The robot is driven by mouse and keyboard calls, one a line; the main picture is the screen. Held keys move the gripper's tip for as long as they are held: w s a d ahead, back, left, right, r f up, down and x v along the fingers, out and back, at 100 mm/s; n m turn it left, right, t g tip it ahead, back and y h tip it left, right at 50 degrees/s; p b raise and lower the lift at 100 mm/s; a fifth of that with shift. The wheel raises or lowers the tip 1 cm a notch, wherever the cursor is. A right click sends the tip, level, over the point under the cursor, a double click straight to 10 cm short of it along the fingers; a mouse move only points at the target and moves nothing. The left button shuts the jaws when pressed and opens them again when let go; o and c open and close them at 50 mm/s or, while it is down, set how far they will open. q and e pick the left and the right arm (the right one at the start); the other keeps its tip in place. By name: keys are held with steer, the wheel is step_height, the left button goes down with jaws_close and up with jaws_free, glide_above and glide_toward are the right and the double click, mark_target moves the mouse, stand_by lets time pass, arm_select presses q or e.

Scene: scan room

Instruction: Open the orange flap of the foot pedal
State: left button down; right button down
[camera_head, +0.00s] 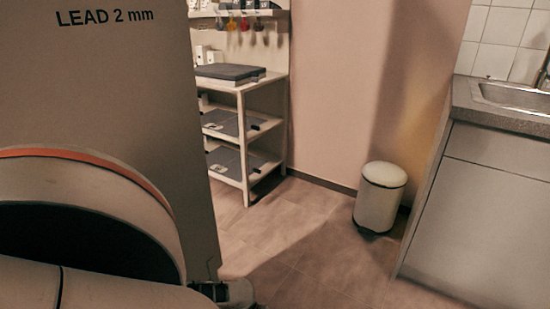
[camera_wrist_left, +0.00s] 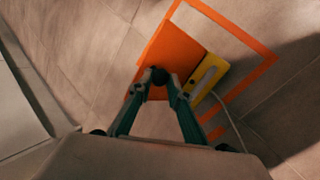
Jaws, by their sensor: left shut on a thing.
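The orange flap (camera_wrist_left: 173,50) of the foot pedal shows in the left wrist view as a flat panel. The pedal's yellow part (camera_wrist_left: 204,78), with a pale strip on it, lies right beside the flap. My left gripper (camera_wrist_left: 158,77) reaches the flap; its two green fingers converge at a dark round spot on the flap and are shut on it. The fingers cover part of the flap's lower edge, and I cannot tell how far the flap is tilted. In the head view only a bit of my left gripper (camera_head: 232,292) shows at the bottom edge. My right gripper is not in view.
An orange outline (camera_wrist_left: 268,67) surrounds the pedal on the tiled floor, and a pale cable (camera_wrist_left: 232,125) runs from it. In the head view a lead screen (camera_head: 115,85) stands close at left. Shelves (camera_head: 243,135), a white bin (camera_head: 379,197) and a sink cabinet (camera_head: 475,205) stand beyond open floor.

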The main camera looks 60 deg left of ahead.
arm_select(q)
steer(key=shift+s+a+f, duration=0.15)
steer(key=shift+s+f, duration=0.25)
steer(key=shift+s, duration=0.2)
steer(key=shift+s+a+f, duration=0.1)
steer(key=shift+s+f, duration=0.25)
steer(key=shift+s, duration=0.2)
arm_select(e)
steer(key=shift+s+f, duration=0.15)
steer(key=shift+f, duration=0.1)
arm_select(q)
steer(key=c, duration=2)
jaws_free()
steer(key=shift+o, duration=0.8)
steer(key=shift+w, duration=0.1)
steer(key=shift+w+d+r, duration=0.1)
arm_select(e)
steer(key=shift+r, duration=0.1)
arm_select(q)
steer(key=s+a+r+p, duration=0.1)
steer(key=s+a+r, duration=0.2)
steer(key=a, duration=0.4)
steer(key=shift+r, duration=0.7)
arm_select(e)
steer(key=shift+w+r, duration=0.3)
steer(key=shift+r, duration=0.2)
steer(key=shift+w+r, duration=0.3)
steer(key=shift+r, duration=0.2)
